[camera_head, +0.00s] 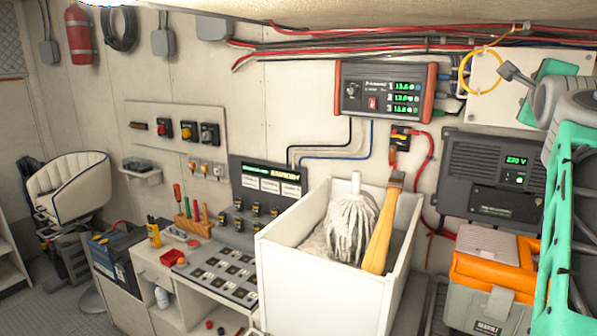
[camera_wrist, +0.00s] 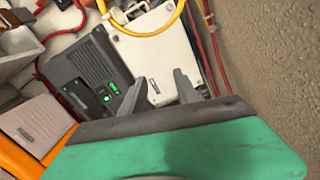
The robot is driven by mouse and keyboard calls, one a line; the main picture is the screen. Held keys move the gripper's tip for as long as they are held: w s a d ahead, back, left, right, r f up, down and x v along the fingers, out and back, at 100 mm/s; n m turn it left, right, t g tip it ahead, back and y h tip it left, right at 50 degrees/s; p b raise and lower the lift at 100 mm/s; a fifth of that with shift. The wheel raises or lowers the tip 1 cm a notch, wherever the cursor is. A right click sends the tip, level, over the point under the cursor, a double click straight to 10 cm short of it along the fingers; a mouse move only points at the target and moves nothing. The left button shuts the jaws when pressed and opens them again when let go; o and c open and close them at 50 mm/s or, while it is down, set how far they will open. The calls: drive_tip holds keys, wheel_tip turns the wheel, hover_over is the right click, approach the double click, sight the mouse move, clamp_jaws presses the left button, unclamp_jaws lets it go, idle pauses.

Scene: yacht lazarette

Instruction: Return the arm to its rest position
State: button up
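My arm, green and grey, is raised at the right edge of the head view. My gripper shows in the wrist view (camera_wrist: 160,90) with its two grey fingers apart and nothing between them. It faces the wall area with the dark grey inverter box (camera_wrist: 88,72) and a pale panel (camera_wrist: 155,50). In the head view the green gripper body is partly hidden behind the grey arm links, and a dark finger shows in front of the pale panel (camera_head: 488,98).
The inverter (camera_head: 490,180) is on the wall near my arm. An orange and grey toolbox (camera_head: 488,270) stands below. A yellow cable loop (camera_head: 462,72) hangs near my gripper. A workbench is left of the bin.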

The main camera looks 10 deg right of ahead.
wheel_tip(320, 180, down, 24)
drive_tip(key=n+g+y, duration=0.4)
drive_tip(key=n+g, duration=0.2)
drive_tip(key=n, duration=0.8)
drive_tip(key=s+a+f+n+g+y, duration=0.1)
drive_tip(key=s+a+f+n, duration=0.15)
drive_tip(key=f, duration=0.45)
drive_tip(key=s+a+f+n+g+y, duration=0.1)
drive_tip(key=s+a+f+n+g, duration=0.1)
drive_tip(key=s+f, duration=0.35)
drive_tip(key=s+a+f+n+g+y+b, duration=0.25)
drive_tip(key=s+a+f, duration=0.25)
drive_tip(key=a+f, duration=0.65)
drive_tip(key=s+a+f+n+g+y+b, duration=0.1)
drive_tip(key=s+a+f+n+b, duration=0.2)
drive_tip(key=s+a+f, duration=0.6)
drive_tip(key=w+a+f+n+b, duration=0.2)
drive_tip(key=a, duration=0.4)
drive_tip(key=w+a+f+n+t+b, duration=0.1)
drive_tip(key=a+f+n+b, duration=0.1)
drive_tip(key=a, duration=0.4)
drive_tip(key=shift+w+a+f+y+b, duration=0.35)
drive_tip(key=shift+w+a+f+y, duration=0.05)
drive_tip(key=shift+f+y, duration=0.1)
